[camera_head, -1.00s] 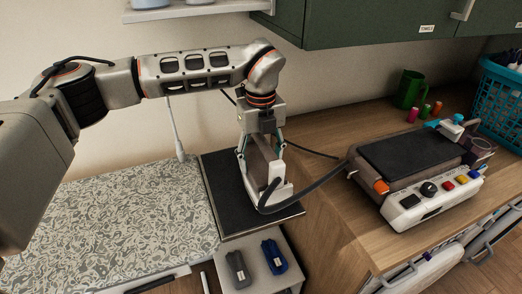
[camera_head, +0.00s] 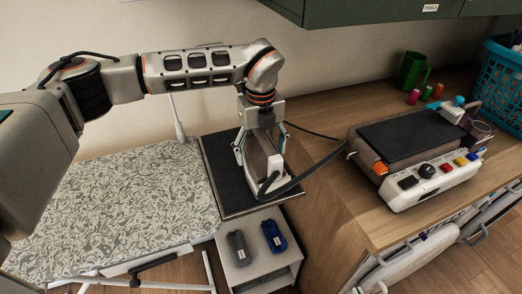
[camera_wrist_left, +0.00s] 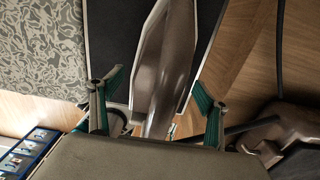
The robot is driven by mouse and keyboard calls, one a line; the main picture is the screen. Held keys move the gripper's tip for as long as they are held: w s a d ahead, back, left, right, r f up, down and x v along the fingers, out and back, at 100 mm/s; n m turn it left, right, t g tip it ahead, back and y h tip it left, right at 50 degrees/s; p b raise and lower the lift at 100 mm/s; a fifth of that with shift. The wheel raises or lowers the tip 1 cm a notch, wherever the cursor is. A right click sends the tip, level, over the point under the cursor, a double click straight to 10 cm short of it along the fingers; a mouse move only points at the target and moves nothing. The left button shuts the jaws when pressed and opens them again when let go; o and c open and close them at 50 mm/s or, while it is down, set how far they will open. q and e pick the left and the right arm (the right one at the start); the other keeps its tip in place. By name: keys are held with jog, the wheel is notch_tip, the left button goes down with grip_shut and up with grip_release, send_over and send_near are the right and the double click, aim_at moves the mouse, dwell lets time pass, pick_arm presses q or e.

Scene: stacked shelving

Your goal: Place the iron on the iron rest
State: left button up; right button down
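The iron (camera_head: 268,163), grey-brown with white parts, stands on a black metal-rimmed pad (camera_head: 224,172) at the ironing board's right end. A cord joins it to a steam station on the wooden counter; the station's flat dark top (camera_head: 410,137) is bare and looks like the iron rest. My left gripper (camera_head: 261,145) points down over the iron. In the left wrist view its teal-padded fingers (camera_wrist_left: 154,97) are apart, one on each side of the iron's body (camera_wrist_left: 165,70). Firm contact is not visible. My right gripper is not in view.
The patterned ironing board (camera_head: 120,200) lies left of the pad. Grey and blue objects sit on a small shelf (camera_head: 258,274) below. Green cabinets (camera_head: 360,20) hang above.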

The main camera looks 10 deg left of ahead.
aim_at(261, 134)
pick_arm(q)
notch_tip(261, 134, up, 11)
jog(key=shift+r+b, duration=0.15)
jog(key=shift+b, duration=0.7)
jog(key=shift+r, duration=0.4)
pick_arm(e)
jog(key=shift+w+a+f, duration=0.1)
jog(key=shift+a+f, duration=0.15)
jog(key=shift+f, duration=0.25)
